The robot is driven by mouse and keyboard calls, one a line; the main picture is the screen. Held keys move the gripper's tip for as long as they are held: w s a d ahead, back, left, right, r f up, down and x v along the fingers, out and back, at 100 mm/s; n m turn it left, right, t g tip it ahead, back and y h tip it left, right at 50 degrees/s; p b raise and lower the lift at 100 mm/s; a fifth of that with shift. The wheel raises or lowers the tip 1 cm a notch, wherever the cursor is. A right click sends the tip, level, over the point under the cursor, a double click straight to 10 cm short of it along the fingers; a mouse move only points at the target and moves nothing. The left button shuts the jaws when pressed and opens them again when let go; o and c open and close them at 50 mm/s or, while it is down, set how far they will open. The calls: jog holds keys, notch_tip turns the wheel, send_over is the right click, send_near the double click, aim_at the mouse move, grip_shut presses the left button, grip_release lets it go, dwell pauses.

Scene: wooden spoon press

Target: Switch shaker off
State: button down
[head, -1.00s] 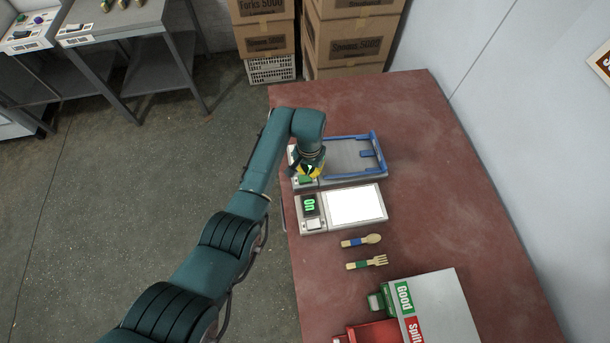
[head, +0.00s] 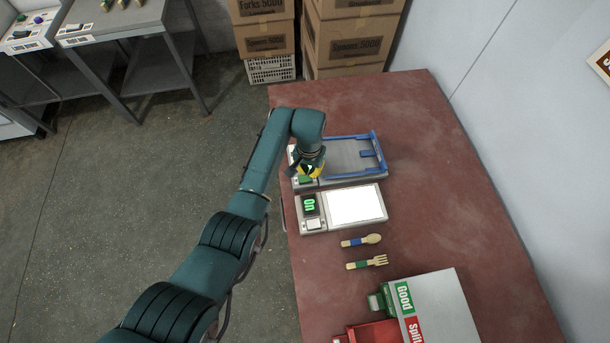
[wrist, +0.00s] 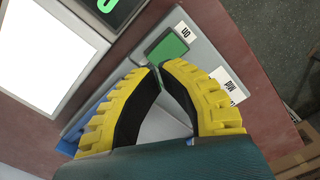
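The shaker (head: 352,160) is a grey unit with a blue-framed tray, at the far part of the red table. A green rocker or button (wrist: 167,50) sits on its panel, beside a small white label that seems to read "On" upside down (wrist: 183,31). A second white label (wrist: 230,84) lies farther along the panel, partly covered by a finger. My gripper (wrist: 157,69) has yellow ribbed fingers with black pads; their tips meet, with nothing between them. The tips are right by the green button; I cannot tell if they touch it. In the head view my gripper (head: 311,174) is over the shaker's left end.
A light box (head: 355,206) with a green "On" display (head: 309,204) stands just in front of the shaker. A grey box with a "Good" label (head: 404,297) is at the front. Cardboard boxes (head: 350,40) stand behind.

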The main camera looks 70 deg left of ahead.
jog(key=shift+f+b, duration=1.25)
jog(key=shift+f, duration=0.5)
dwell(0.5)
jog(key=shift+r, duration=0.1)
notch_tip(320, 180, up, 7)
jog(key=p, duration=0.7)
dwell(0.4)
